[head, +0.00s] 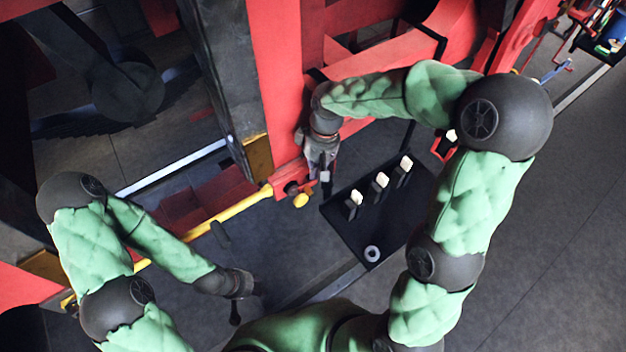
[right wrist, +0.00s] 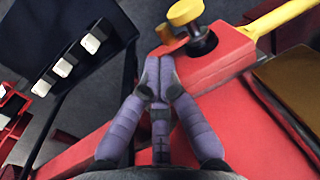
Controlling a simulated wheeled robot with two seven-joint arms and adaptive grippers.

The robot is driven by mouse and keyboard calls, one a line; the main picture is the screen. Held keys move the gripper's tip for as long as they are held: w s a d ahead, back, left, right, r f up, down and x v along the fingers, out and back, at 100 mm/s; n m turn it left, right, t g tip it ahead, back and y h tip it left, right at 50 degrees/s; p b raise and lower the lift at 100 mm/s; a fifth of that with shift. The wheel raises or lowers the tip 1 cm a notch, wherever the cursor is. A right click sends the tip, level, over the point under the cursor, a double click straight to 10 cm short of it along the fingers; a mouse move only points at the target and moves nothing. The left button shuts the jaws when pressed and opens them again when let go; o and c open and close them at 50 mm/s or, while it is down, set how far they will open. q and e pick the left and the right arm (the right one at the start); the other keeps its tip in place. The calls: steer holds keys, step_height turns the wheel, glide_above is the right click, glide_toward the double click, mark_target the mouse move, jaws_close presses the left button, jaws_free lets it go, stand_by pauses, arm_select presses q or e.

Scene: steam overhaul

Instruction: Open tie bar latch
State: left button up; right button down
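The yellow tie bar (head: 225,213) runs diagonally to a red block at its right end, and it also shows in the right wrist view (right wrist: 280,18). At that end is the latch, with an orange-red lever (right wrist: 169,47), a dark round post (right wrist: 201,41) and a yellow knob (right wrist: 185,11); the yellow knob also shows in the head view (head: 301,200). My right gripper (right wrist: 158,68) has its purple fingers drawn together, tips right at the lever; no clear grip on it shows. My left gripper (head: 236,305) hangs low at the left, away from the latch; its fingers are unclear.
A black panel (head: 339,216) with several white-topped switches (head: 381,181) and a grey ring (head: 372,253) lies right of the latch. Red beams (head: 275,70) and a dark column (head: 222,75) rise behind. Grey floor at the right is open.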

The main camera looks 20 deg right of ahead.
mark_target(308, 191)
steer(key=shift+s+a+f+p, duration=0.1)
steer(key=shift+a+f+p, duration=0.1)
steer(key=shift+f, duration=1.05)
steer(key=shift+s+a+f+p, duration=0.1)
steer(key=shift+a+f+p, duration=0.1)
steer(key=shift+f, duration=1)
steer(key=shift+a+h+b, duration=0.1)
steer(key=shift+h+b, duration=0.3)
steer(key=shift+b, duration=0.2)
steer(key=shift+f, duration=0.1)
steer(key=shift+a+t+h+b, duration=0.15)
steer(key=shift+t+h+b, duration=0.25)
steer(key=shift+b, duration=0.5)
steer(key=h+b, duration=0.2)
steer(key=b, duration=0.1)
steer(key=a+f+t+h+b, duration=0.1)
steer(key=b, duration=0.2)
steer(key=shift+s+f+h, duration=0.1)
steer(key=shift+s+h, duration=0.1)
steer(key=shift+h, duration=0.2)
steer(key=shift+t+h+b, duration=0.4)
steer(key=shift+h+b, duration=0.4)
steer(key=shift+b, duration=0.35)
